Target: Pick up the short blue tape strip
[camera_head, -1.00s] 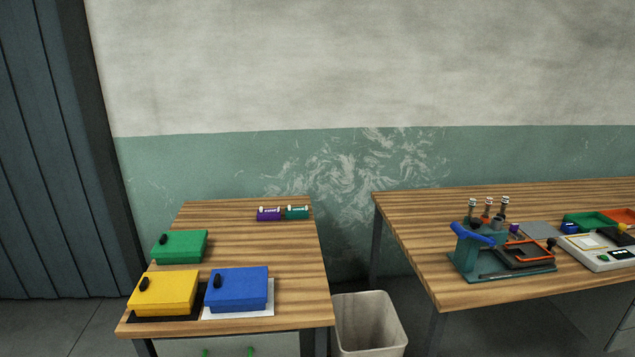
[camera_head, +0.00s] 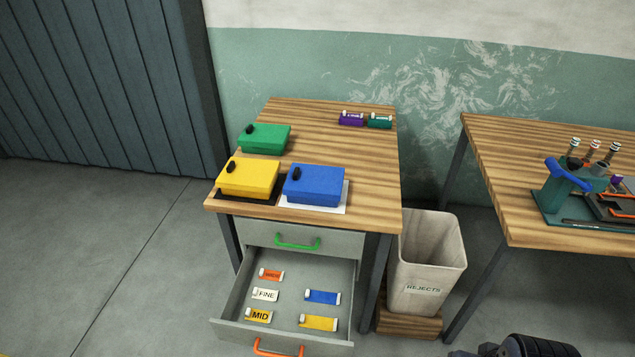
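A small blue strip (camera_head: 325,298) with a white left end lies flat in the open lower drawer (camera_head: 232,307) of the left bench. It is on the right side of the drawer, above a yellow strip (camera_head: 320,323). No other blue strip shows in the drawer. Black ridged parts at the bottom edge, right of centre, look like my gripper (camera_head: 492,349). They are cut off by the frame, so the fingers cannot be made out. They are well to the right of the drawer and apart from the strip.
Orange (camera_head: 273,275), white "FINE" (camera_head: 266,295) and "MID" (camera_head: 261,316) strips lie left in the drawer. Green (camera_head: 266,141), yellow (camera_head: 250,178) and blue (camera_head: 316,188) boxes stand on the bench. A "REJECTS" bin (camera_head: 428,262) stands between the benches. Floor at left is clear.

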